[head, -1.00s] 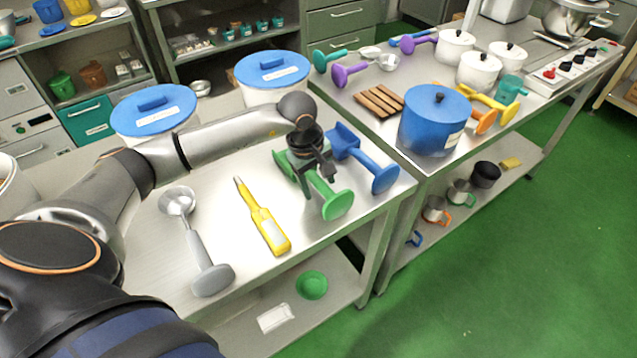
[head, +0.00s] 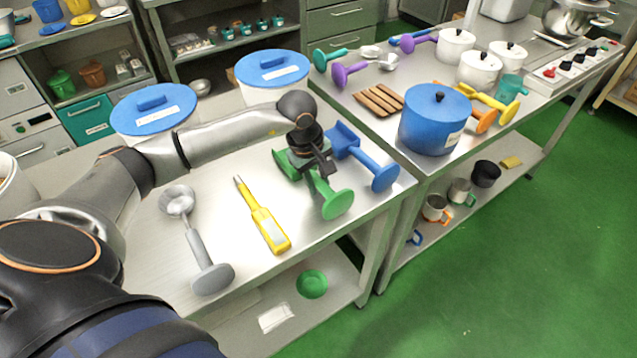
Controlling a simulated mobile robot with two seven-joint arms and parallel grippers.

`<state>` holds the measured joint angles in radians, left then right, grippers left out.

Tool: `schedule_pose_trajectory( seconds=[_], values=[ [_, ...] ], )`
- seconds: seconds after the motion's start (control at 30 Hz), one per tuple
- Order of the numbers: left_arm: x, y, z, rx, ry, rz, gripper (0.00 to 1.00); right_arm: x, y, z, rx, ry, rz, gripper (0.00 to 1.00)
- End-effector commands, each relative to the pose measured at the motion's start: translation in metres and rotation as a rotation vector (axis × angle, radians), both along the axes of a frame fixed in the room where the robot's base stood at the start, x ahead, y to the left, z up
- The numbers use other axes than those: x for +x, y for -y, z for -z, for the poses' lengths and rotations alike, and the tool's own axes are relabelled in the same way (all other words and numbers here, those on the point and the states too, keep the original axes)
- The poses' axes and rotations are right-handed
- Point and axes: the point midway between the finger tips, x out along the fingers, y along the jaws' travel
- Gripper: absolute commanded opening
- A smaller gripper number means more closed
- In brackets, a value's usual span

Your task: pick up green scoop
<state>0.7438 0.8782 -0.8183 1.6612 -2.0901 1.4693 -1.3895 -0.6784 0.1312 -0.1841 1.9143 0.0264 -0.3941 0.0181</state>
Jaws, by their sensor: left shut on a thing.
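The green scoop (head: 336,204) lies on the near steel table, its round end toward the table's front edge and its scoop end partly hidden behind my gripper. My left gripper (head: 322,174) reaches down over the scoop's handle and is shut on it. The scoop still appears to be at table height; I cannot tell whether it touches the top. My right gripper is not in view.
A blue scoop (head: 372,165) lies close on the right of the green one. A yellow thermometer-like tool (head: 264,219) and a grey ladle (head: 198,243) lie to the left. Blue-lidded tubs (head: 153,112) stand behind. A blue pot (head: 433,128) stands on the right table.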

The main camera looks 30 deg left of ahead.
Motion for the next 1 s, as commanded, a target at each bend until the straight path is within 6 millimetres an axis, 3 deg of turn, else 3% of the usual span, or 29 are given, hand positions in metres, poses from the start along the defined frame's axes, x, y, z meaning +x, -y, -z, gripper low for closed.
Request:
schedule_pose_trajectory(
  seconds=[0.27,0.5,0.8,1.0],
  values=[
    [0.001,0.0,-0.004,0.0,0.003,0.0,0.0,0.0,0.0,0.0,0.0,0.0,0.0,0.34],
    [0.002,0.0,-0.032,0.001,0.007,0.0,0.0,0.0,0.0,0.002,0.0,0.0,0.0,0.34],
    [-0.012,-0.055,-0.095,0.004,0.007,-0.006,0.0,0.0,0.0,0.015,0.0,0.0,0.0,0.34],
    [-0.024,-0.103,-0.113,0.003,0.003,-0.007,0.0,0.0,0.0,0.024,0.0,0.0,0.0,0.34]
  ],
)
